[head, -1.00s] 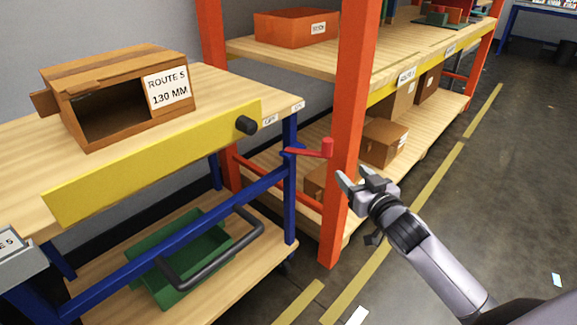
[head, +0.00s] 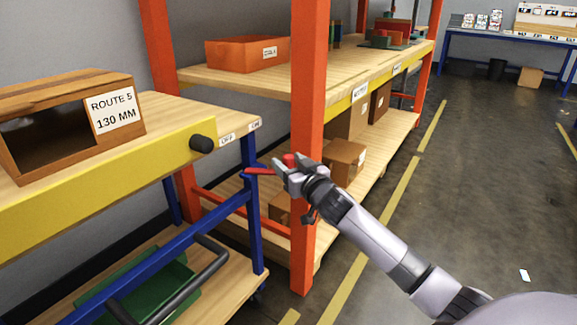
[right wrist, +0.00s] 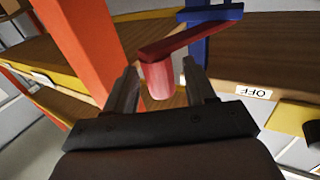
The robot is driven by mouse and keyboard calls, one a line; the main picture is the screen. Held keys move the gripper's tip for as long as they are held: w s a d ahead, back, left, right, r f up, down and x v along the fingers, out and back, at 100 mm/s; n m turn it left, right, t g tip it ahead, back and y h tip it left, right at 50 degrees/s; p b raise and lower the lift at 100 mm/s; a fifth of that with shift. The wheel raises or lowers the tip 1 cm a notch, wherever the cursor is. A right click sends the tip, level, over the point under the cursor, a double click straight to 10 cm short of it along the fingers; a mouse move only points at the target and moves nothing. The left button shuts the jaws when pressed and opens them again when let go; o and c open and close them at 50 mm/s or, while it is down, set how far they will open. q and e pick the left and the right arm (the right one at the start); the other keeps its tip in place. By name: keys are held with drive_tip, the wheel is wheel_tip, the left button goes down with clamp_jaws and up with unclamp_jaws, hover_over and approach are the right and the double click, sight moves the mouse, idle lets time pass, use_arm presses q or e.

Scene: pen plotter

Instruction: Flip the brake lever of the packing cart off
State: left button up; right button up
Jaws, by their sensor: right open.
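The red brake lever (head: 260,171) sticks out to the right from the blue corner post of the packing cart (head: 100,192). Its upright red knob (head: 289,160) is at the outer end. My right gripper (head: 285,168) is open at the knob, partly hiding it in the head view. In the right wrist view, the knob (right wrist: 158,80) sits between the two open fingers of the gripper (right wrist: 160,85), with the lever arm (right wrist: 185,40) running up to the right. I cannot tell whether the fingers touch it. My left gripper is not in view.
The cart's edge carries an OFF label (head: 227,139) and an ON label (head: 256,124). An orange rack post (head: 309,130) stands just behind the gripper. A wooden Route 5 box (head: 70,125) sits on the cart. The floor (head: 460,200) to the right is open.

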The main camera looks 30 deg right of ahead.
drive_tip(key=shift+w, duration=0.35)
clamp_jaws()
